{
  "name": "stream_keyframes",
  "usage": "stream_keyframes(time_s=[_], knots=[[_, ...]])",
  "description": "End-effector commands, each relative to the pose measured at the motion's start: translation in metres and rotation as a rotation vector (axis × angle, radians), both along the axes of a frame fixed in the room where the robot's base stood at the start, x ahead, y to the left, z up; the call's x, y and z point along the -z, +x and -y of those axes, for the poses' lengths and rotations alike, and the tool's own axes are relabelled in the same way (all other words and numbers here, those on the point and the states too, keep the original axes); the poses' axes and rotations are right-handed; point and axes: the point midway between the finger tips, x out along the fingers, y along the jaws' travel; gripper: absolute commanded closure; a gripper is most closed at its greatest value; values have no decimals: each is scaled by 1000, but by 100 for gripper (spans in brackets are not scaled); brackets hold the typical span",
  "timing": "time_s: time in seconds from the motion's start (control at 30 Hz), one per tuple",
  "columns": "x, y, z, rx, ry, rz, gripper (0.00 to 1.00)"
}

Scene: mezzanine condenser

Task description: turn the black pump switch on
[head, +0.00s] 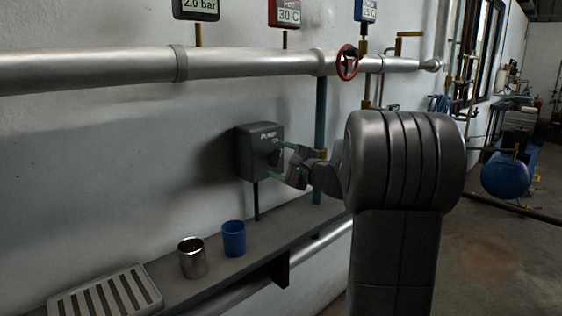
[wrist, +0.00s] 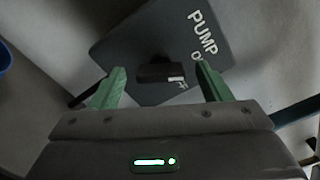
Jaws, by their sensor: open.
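The pump switch is a dark grey box (head: 245,152) marked PUMP, fixed to the wall above the shelf. In the wrist view the box (wrist: 150,45) carries a black knob (wrist: 160,70) with a pale mark at one end. Lettering beside the knob is partly hidden by a finger, so I cannot tell its setting for certain. My gripper (head: 279,160) is in front of the box. In the wrist view its two green fingers (wrist: 160,88) are apart, one to each side of the knob and a little short of it.
A shelf (head: 290,226) below the box holds a metal cup (head: 192,258), a blue cup (head: 234,239) and a slotted rack (head: 105,295). A large pipe (head: 110,69) with a red handwheel (head: 347,62) runs above. A blue-green vertical pipe (head: 321,110) stands right of the box.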

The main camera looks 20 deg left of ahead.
Motion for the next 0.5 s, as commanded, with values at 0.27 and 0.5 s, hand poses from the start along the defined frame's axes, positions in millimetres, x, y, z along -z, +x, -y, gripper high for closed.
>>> stream_keyframes(time_s=[0.27,0.5], knots=[[0,-9,25,4,0,0,29],[0,-31,78,6,0,1,29]])
